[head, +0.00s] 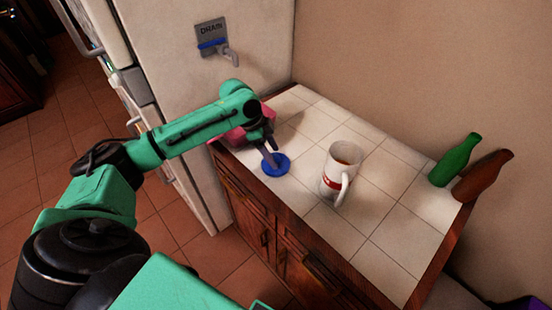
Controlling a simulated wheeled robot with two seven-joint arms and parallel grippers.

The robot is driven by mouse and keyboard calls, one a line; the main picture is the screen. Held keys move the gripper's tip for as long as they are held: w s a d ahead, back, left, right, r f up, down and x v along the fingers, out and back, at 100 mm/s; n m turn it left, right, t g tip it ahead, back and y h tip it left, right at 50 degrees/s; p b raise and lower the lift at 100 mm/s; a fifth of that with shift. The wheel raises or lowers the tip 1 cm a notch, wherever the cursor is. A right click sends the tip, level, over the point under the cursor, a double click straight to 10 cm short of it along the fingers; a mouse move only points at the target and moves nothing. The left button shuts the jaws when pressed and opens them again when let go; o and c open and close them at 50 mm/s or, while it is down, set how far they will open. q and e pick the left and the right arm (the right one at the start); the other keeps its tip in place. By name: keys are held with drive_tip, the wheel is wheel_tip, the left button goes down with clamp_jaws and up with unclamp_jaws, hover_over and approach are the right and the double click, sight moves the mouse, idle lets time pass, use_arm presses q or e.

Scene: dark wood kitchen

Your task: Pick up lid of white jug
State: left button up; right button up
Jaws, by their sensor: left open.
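The white jug (338,176) stands upright on the tiled counter, with a red mark on its side and its handle toward the front. Its top is open and the inside looks brownish. A round blue lid (281,169) lies flat on the counter to the left of the jug, apart from it. My left gripper (271,158) points down at the blue lid, its jaws open, with the fingertips over or at its middle. I cannot tell whether they touch it. The fingers hide part of the lid. My right gripper is not in view.
A pink object (236,136) sits behind my left arm, partly hidden. A green bottle (455,160) and a brown bottle (483,176) are tilted at the counter's right end. The white fridge (180,60) stands at the left. The front right of the counter (385,235) is clear.

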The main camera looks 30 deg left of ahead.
use_arm(q)
drive_tip(key=shift+d+f, duration=0.2)
drive_tip(key=shift+f, duration=0.25)
clamp_jaws()
